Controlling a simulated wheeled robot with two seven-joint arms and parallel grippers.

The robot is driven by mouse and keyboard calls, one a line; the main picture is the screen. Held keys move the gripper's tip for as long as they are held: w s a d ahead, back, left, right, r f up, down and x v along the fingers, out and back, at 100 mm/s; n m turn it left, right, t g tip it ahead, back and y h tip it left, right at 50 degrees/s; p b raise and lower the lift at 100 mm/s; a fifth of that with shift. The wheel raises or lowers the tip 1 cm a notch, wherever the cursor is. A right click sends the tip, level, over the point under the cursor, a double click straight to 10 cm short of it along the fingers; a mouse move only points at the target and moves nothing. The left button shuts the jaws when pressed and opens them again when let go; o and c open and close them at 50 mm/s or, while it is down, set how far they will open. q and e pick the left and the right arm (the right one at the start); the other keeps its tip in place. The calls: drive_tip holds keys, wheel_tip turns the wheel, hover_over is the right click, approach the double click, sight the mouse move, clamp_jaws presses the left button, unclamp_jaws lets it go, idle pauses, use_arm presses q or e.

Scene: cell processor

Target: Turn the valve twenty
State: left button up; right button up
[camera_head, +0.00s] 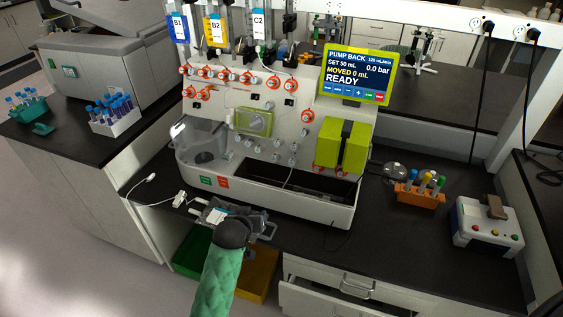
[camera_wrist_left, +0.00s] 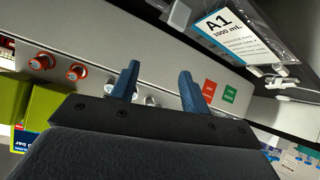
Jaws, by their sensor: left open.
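The cell processor (camera_head: 280,112) stands on the dark bench. Several valves with orange rings (camera_head: 206,72) line its upper front, with more near the yellow-green blocks. Small grey knobs (camera_head: 276,157) sit lower on its face. No valve numbers are readable, so I cannot tell which is valve twenty. My left gripper (camera_head: 234,217) is low in front of the processor, its fingertips hard to make out in the head view. In the left wrist view its blue fingers (camera_wrist_left: 157,86) are apart and empty, with two orange-ringed valves (camera_wrist_left: 77,72) left of them and grey knobs behind.
A bag labelled A1 (camera_wrist_left: 232,32) is close to the gripper. The pump screen (camera_head: 356,75) reads READY, moved 0 mL. An orange tube rack (camera_head: 418,197) and a white button box (camera_head: 487,232) stand right. An open drawer (camera_head: 330,300) juts out below the bench.

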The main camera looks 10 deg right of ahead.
sight(291, 163)
use_arm(q)
drive_tip(key=w+d+r+h+p, duration=0.1)
drive_tip(key=w+d+r, duration=0.1)
drive_tip(key=w+d, duration=0.2)
drive_tip(key=w+d+r+m+t+p, duration=0.1)
drive_tip(key=w+d+r, duration=0.1)
drive_tip(key=w+d, duration=0.3)
drive_tip(key=w+d+r+h, duration=0.1)
drive_tip(key=w+d+r, duration=0.1)
drive_tip(key=w+d, duration=0.2)
drive_tip(key=shift+w+d+t+h+p, duration=0.15)
drive_tip(key=shift+d+t+h+p, duration=0.2)
drive_tip(key=shift+d, duration=0.8)
drive_tip(key=shift+x, duration=0.8)
use_arm(e)
drive_tip(key=s+d+f, duration=0.1)
drive_tip(key=s+f, duration=0.1)
drive_tip(key=s, duration=0.5)
drive_tip(key=shift+d+g, duration=0.2)
drive_tip(key=shift+g, duration=0.1)
use_arm(q)
drive_tip(key=shift+f, duration=0.1)
use_arm(e)
drive_tip(key=shift+s, duration=0.1)
use_arm(q)
drive_tip(key=c, duration=1)
